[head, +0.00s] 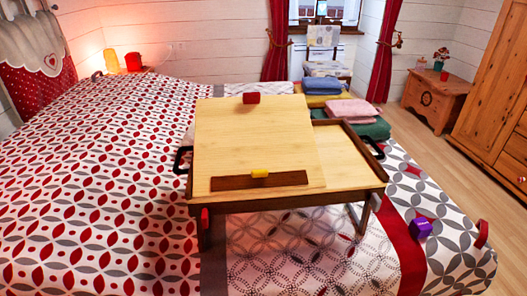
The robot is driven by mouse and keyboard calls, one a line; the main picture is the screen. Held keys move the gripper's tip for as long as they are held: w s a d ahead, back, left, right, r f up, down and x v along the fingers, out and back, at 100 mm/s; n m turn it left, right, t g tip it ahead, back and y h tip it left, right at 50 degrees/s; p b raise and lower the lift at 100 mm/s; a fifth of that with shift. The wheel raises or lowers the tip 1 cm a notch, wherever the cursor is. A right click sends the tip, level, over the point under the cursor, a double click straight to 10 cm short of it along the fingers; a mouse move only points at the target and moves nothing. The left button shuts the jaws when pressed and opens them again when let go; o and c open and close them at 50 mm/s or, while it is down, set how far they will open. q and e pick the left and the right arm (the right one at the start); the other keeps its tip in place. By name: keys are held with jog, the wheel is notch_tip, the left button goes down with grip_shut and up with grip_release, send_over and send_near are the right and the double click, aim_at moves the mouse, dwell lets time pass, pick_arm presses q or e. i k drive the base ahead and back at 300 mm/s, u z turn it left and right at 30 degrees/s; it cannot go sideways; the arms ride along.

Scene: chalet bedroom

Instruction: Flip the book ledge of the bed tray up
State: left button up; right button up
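The wooden bed tray (350,146) stands on the bed on its legs, with dark side rims and black side handles. Its light wooden top panel (250,130) covers the left and middle of the tray, with a red block at its far edge. The book ledge (228,183) is a dark brown strip along the panel's near edge. It appears to lie flat against the panel. A yellow tab (260,174) sits at the middle of the ledge's far edge. Neither of my grippers shows in the head view.
The bed (100,170) has a red, grey and white patterned cover. Folded towels (350,108) lie behind the tray on the right. A purple block (421,228) and a red piece (481,234) are at the bed's right side. The space in front of the tray is clear.

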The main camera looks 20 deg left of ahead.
aim_at(258, 179)
jog(key=k, duration=0.5)
jog(key=u, duration=1.2)
jog(key=i, duration=0.65)
jog(key=z, duration=0.25)
